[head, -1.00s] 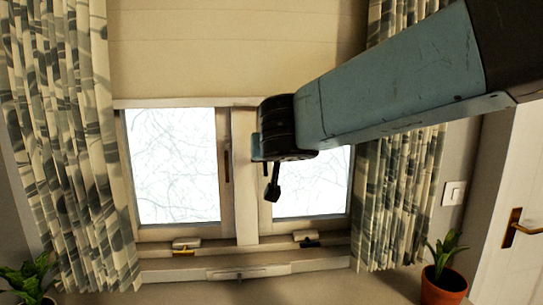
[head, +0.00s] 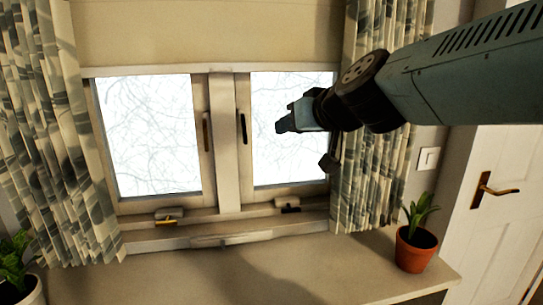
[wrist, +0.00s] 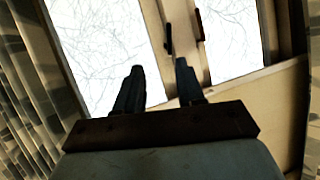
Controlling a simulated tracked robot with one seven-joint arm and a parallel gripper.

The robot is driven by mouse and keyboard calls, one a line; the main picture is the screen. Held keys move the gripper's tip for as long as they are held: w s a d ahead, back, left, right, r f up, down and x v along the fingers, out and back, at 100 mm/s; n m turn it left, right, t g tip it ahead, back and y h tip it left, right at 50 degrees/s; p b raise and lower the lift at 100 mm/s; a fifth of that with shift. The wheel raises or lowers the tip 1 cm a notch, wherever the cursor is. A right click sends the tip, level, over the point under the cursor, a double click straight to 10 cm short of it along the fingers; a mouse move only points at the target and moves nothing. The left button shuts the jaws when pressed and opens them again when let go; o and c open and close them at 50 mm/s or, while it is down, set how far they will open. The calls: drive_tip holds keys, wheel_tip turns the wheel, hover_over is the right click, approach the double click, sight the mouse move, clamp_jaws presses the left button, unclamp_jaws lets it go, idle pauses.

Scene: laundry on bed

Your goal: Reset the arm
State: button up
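My arm (head: 455,75) reaches in from the upper right of the head view, with its blue-grey link and black wrist joint in front of the window. My gripper (head: 283,118) is at its left end, in front of the right window pane. In the wrist view my gripper (wrist: 158,70) shows two dark fingers standing apart with nothing between them. It is open and empty, and the window lies beyond it.
The window (head: 228,150) has patterned curtains (head: 55,130) on both sides. Below is a beige ledge (head: 300,270). A potted plant (head: 415,248) stands on its right, another (head: 20,270) at far left. A white door (head: 505,190) is at right.

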drive_tip(key=s+d+f+m+g+h, duration=0.2)
drive_tip(key=s+d+f, duration=0.3)
drive_tip(key=d, duration=0.4)
drive_tip(key=s+d+f+m+g+h, duration=0.2)
drive_tip(key=s+d+f+g+h, duration=0.1)
drive_tip(key=s+d+f, duration=0.3)
drive_tip(key=s+d+h, duration=0.1)
drive_tip(key=s+d, duration=0.1)
drive_tip(key=d, duration=0.2)
drive_tip(key=shift+s+f+g, duration=0.2)
drive_tip(key=shift+s+g, duration=0.1)
drive_tip(key=shift+g, duration=0.1)
drive_tip(key=shift+w+f, duration=0.15)
drive_tip(key=shift+w, duration=0.35)
drive_tip(key=shift+o, duration=0.2)
